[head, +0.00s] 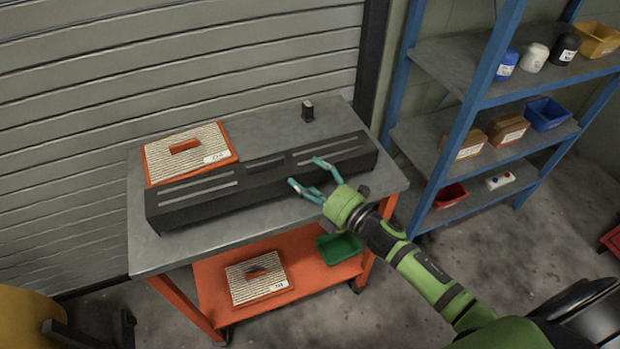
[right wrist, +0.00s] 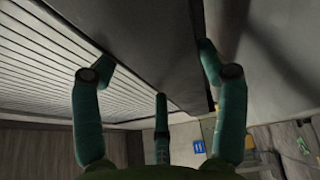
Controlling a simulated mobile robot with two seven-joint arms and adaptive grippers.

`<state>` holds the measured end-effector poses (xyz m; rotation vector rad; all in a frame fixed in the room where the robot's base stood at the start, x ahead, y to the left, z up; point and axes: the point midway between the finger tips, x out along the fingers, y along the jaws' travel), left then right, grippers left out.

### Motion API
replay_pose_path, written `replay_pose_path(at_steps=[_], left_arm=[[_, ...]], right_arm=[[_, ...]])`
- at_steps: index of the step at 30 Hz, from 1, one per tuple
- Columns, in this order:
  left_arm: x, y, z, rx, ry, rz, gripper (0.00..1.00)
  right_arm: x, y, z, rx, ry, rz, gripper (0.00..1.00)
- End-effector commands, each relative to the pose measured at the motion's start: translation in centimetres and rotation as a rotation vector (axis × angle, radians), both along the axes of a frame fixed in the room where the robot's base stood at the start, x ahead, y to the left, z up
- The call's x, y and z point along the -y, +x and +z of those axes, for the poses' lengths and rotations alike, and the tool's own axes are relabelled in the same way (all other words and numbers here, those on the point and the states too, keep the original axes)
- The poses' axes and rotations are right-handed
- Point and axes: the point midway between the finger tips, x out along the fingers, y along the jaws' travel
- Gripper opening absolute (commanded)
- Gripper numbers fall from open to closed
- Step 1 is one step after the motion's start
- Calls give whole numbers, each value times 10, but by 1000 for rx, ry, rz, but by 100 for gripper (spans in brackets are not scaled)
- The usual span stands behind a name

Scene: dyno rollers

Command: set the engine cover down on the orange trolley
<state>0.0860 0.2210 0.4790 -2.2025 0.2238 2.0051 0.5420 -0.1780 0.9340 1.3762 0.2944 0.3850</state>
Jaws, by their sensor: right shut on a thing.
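The engine cover is a long, dark box-like piece (head: 200,194) with pale slots along its top. It lies lengthwise over the grey top (head: 240,243) of the orange trolley (head: 207,279); I cannot tell whether its underside touches all along. My right gripper (head: 310,173) is shut on the cover at its near side, right of the middle. In the right wrist view the fingers (right wrist: 157,73) straddle the dark cover (right wrist: 155,45). My left gripper is not in view.
An orange-framed pleated filter (head: 160,158) lies behind the cover's left part, and a small black item (head: 307,111) stands behind its right part. The lower shelf holds another filter (head: 257,292) and a green bin (head: 338,247). A blue rack (head: 466,130) stands right.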

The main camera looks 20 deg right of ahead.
Motion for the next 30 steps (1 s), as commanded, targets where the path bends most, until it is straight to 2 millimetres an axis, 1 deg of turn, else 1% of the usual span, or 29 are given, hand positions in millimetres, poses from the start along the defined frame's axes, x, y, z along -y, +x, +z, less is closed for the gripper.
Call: replay_pose_path(at_steps=[10, 14, 15, 16, 17, 26, 30], left_arm=[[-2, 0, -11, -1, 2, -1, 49], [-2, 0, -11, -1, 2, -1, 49], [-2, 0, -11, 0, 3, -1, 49], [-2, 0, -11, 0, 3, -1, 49], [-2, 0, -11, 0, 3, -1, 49], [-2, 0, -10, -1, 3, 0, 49], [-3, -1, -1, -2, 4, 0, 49]], right_arm=[[0, 0, -11, 2, 3, 1, 17], [0, 0, -10, 2, 2, 1, 17], [0, 0, -12, -1, 0, 0, 81], [0, 0, -12, -1, 0, 0, 93], [0, 0, -12, -1, 0, 0, 97], [0, -1, -13, -5, 0, -1, 97], [0, -1, -4, -6, -1, -1, 97]])
